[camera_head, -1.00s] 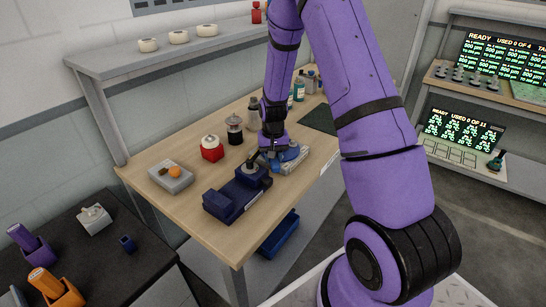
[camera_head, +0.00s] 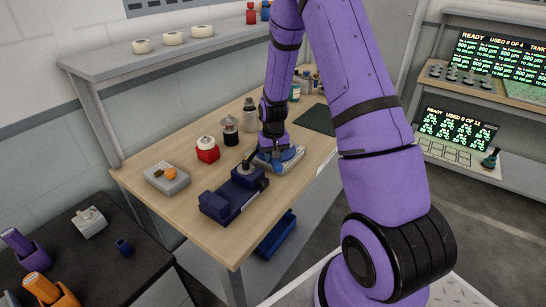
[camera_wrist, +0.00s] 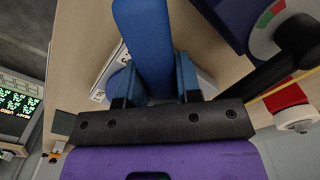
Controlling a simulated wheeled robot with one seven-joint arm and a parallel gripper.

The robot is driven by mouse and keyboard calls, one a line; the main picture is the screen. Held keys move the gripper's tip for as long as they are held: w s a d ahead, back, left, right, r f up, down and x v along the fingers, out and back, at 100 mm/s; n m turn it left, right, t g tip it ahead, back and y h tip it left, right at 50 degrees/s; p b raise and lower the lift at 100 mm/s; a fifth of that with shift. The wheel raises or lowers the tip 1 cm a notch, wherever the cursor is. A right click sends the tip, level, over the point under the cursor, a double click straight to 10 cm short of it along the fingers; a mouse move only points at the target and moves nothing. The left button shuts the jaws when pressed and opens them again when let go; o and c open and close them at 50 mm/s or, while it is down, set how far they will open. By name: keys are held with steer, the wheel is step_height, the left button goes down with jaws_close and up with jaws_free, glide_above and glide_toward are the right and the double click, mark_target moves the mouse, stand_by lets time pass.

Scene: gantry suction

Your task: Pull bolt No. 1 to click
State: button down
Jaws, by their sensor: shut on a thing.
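My gripper (camera_head: 274,153) is over the bench, shut on a blue bar (camera_wrist: 145,40). In the wrist view the bar stands between the two blue fingers of my gripper (camera_wrist: 158,80). A pale grey block with blue on it (camera_head: 287,160) lies below my gripper. Left of it is a dark blue device (camera_head: 222,204) with a black lever. In the wrist view, part of a dark blue body (camera_wrist: 232,18) shows at the upper right, with a round red-and-green gauge face and a thick black lever (camera_wrist: 268,70). I cannot make out a number on any bolt.
A red-and-white pot (camera_head: 207,150), dark jar (camera_head: 230,132) and grey bottle (camera_head: 249,117) stand behind the device. A grey box with an orange knob (camera_head: 167,179) is at left. A dark mat (camera_head: 316,119) lies beyond my gripper. The bench front (camera_head: 222,246) is bare.

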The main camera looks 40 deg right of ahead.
steer(key=shift+r, duration=0.15)
steer(key=shift+r, duration=3)
